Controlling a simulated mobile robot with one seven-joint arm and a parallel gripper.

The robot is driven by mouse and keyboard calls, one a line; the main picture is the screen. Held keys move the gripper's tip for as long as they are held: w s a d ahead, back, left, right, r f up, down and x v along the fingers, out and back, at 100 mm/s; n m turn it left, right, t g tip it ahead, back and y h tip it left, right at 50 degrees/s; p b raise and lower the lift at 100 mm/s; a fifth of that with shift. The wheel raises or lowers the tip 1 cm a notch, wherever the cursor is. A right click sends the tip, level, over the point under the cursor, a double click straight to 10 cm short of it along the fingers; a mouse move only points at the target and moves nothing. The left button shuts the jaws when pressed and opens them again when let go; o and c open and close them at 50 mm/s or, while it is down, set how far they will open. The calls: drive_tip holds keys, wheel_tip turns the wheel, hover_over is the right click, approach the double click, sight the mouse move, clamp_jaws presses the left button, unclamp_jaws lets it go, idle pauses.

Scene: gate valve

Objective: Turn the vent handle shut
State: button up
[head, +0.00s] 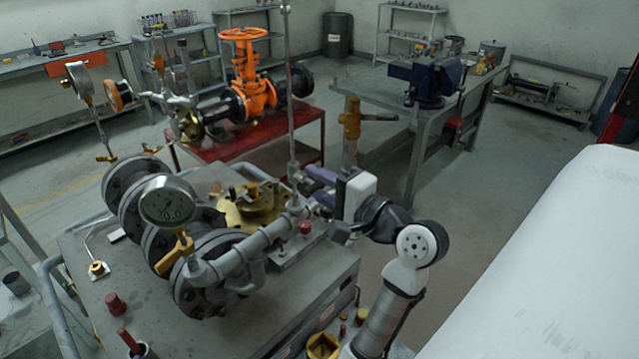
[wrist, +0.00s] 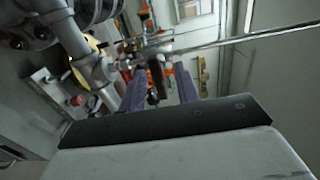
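My gripper (head: 312,188) is beside the pipe fitting at the foot of a tall thin upright pipe (head: 290,90). In the wrist view its two purple fingers (wrist: 159,88) stand apart. A small dark bar (wrist: 155,82), likely the vent handle, shows in the gap between the fingers, with a visible space on its right side. I cannot tell whether either finger touches it. In the head view my gripper hides this handle. The pipe fitting also shows in the wrist view (wrist: 103,75), left of the fingers.
A round pressure gauge (head: 168,201) and a yellow lever (head: 175,253) stand left of my gripper among large grey flanges (head: 205,275). An orange handwheel valve (head: 250,85) lies on a red stand farther back.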

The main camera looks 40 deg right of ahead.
drive_tip(key=s+d+b, duration=0.1)
drive_tip(key=s+b, duration=0.3)
drive_tip(key=s, duration=0.9)
drive_tip(key=shift+s, duration=0.4)
